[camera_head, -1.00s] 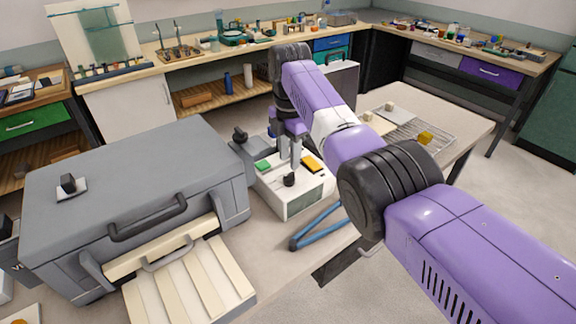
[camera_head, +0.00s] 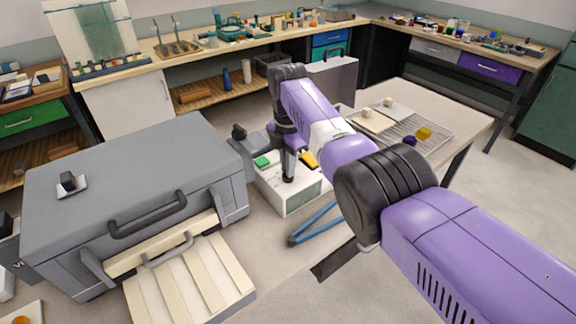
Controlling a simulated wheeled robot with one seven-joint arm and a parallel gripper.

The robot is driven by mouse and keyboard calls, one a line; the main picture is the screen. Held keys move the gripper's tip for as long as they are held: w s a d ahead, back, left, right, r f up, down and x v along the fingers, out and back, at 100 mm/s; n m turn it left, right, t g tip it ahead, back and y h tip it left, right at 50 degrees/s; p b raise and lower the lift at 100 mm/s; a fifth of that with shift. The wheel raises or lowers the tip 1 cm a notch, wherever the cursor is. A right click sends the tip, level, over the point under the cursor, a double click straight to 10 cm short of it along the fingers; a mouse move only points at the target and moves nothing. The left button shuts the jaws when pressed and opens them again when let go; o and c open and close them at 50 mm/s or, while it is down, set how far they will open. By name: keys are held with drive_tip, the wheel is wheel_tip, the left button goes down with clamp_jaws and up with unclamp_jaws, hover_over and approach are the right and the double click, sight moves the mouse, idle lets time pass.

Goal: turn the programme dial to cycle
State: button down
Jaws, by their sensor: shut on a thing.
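The control box (camera_head: 290,203) is a low white unit on the bench in the middle of the view. My gripper (camera_head: 288,173) points down from above and is shut on the dial. The fingers and wrist hide part of the dial and the box top. Any markings around the dial are too small to read.
A large grey case-like machine (camera_head: 130,170) with a slatted cream tray stands close on the left. Blue-handled tongs (camera_head: 315,224) lie in front of the box.

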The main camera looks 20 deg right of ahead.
drive_tip(key=shift+m, duration=0.3)
drive_tip(key=m, duration=1.2)
drive_tip(key=shift+r+m, duration=0.1)
drive_tip(key=shift+m, duration=0.2)
drive_tip(key=m, duration=0.3)
drive_tip(key=shift+m, duration=0.3)
drive_tip(key=m, duration=0.3)
drive_tip(key=shift+m, duration=0.4)
drive_tip(key=m, duration=0.6)
drive_tip(key=shift+m, duration=0.3)
drive_tip(key=c, duration=1.5)
unclamp_jaws()
